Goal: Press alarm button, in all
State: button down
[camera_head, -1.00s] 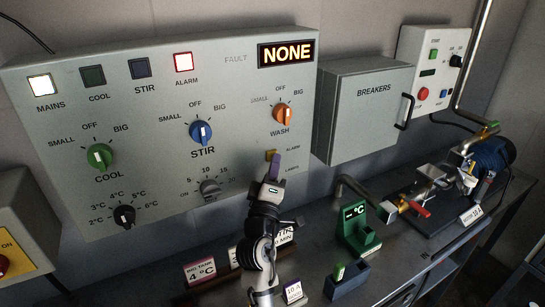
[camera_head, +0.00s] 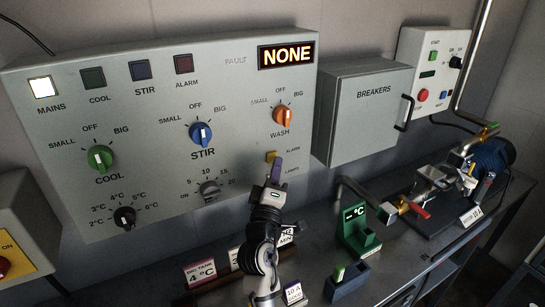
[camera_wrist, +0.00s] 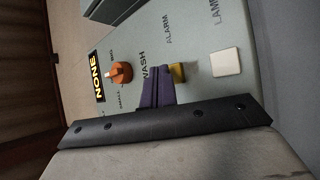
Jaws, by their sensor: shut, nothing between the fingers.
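The alarm button (camera_head: 271,157) is a small yellow square at the lower right of the grey control panel (camera_head: 235,110). It also shows in the wrist view (camera_wrist: 178,72), partly behind my fingertips. My gripper (camera_head: 276,170) is shut and empty, its purple fingers just below the button in the head view. In the wrist view the fingertips (camera_wrist: 157,88) are close to the button; I cannot tell whether they touch it. The alarm lamp (camera_head: 184,64) is dark. A white square button (camera_wrist: 226,62) beside the LAMPS label shows in the wrist view.
The orange WASH knob (camera_head: 283,115) sits above the alarm button. The breaker box (camera_head: 365,110) sticks out to the right. A green °C device (camera_head: 358,230) and a bent pipe stand on the bench below. The mains lamp (camera_head: 40,87) is lit; the fault display (camera_head: 287,54) reads NONE.

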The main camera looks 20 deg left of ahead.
jog(key=shift+s+d, duration=0.15)
jog(key=s+d, duration=0.1)
jog(key=d, duration=0.1)
jog(key=s+d+p, duration=0.1)
jog(key=s+d, duration=0.1)
jog(key=shift+p, duration=0.3)
dwell(0.3)
dwell(0.7)
